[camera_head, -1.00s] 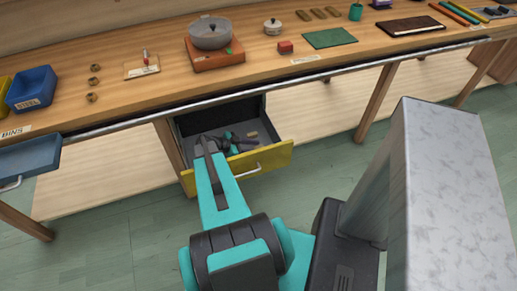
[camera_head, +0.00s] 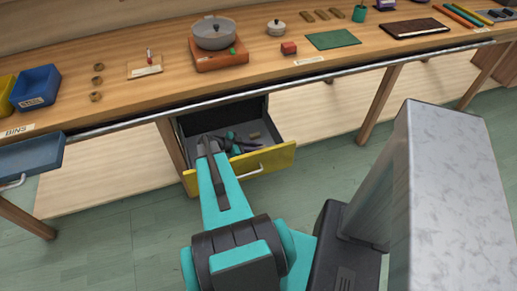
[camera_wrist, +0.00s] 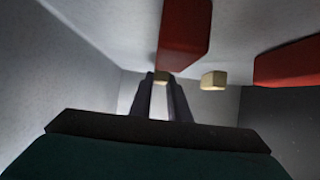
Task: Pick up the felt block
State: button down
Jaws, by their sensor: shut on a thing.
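My gripper (camera_head: 208,137) reaches down into the open yellow-fronted drawer (camera_head: 250,166) under the workbench. In the wrist view its two dark fingers (camera_wrist: 160,90) are shut on a small cream block (camera_wrist: 160,82), which looks like the felt block. Only a little of the block shows between the fingertips. A second cream piece (camera_wrist: 213,80) lies apart, to the right of the fingers. In the head view a small tan piece (camera_head: 254,135) lies at the right of the drawer, and the held block cannot be made out.
Two red pieces (camera_wrist: 186,35) (camera_wrist: 288,62) are near the fingers in the wrist view. The drawer's walls enclose the gripper. The bench rail (camera_head: 300,83) runs above the drawer. A pot (camera_head: 213,33) and a red block (camera_head: 289,48) stand on the bench.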

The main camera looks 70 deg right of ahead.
notch_tip(320, 180, up, 10)
jog(key=b, duration=0.2)
dwell(0.5)
dwell(0.9)
